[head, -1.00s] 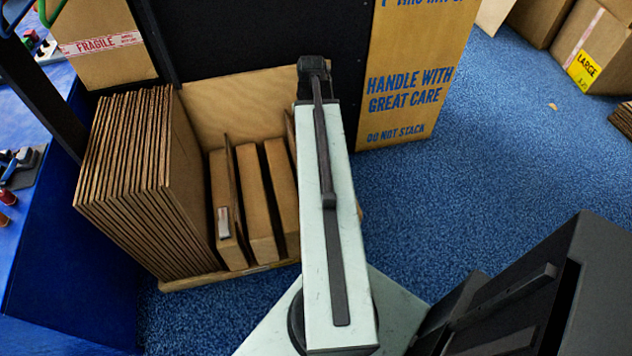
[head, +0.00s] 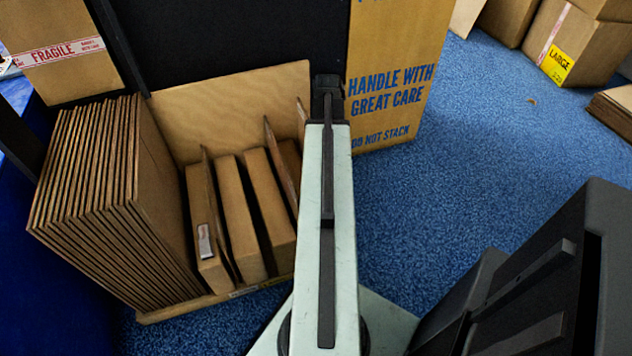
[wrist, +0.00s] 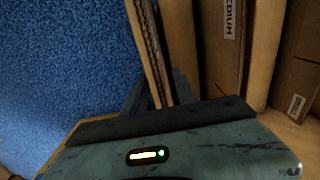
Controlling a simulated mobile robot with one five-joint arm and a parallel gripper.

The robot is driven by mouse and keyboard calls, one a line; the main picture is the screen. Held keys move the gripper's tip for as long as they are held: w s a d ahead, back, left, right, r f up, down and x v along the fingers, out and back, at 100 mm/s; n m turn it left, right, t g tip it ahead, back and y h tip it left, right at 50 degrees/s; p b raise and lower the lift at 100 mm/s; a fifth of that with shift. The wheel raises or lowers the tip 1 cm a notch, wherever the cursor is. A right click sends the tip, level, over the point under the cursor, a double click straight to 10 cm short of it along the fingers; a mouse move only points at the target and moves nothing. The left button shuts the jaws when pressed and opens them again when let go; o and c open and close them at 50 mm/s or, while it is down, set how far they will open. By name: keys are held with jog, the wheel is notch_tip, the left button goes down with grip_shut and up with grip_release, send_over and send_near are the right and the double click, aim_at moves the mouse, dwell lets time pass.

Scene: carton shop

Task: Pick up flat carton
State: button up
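Flat brown cartons stand on edge in a wooden rack (head: 230,90). A thick stack of them (head: 115,200) fills its left side. Several more stand apart to the right, among them a folded carton (head: 240,215) and a thin one (head: 282,165). In the wrist view, a flat carton (wrist: 148,45) with a corrugated edge runs down between the fingers of my gripper (wrist: 161,97). The fingers lie on either side of it, and whether they press on it is unclear. In the head view my arm hides the gripper and the rack's right end.
Beside the carton in the wrist view stand other cartons, one with a MEDIUM label (wrist: 232,18). A tall printed box (head: 395,90) stands behind my arm to the right. Boxes (head: 560,45) stand at the back right.

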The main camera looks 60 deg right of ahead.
notch_tip(320, 180, down, 3)
jog(key=shift+f+b, duration=0.15)
jog(key=shift+b, duration=0.9)
grip_shut()
dwell(0.5)
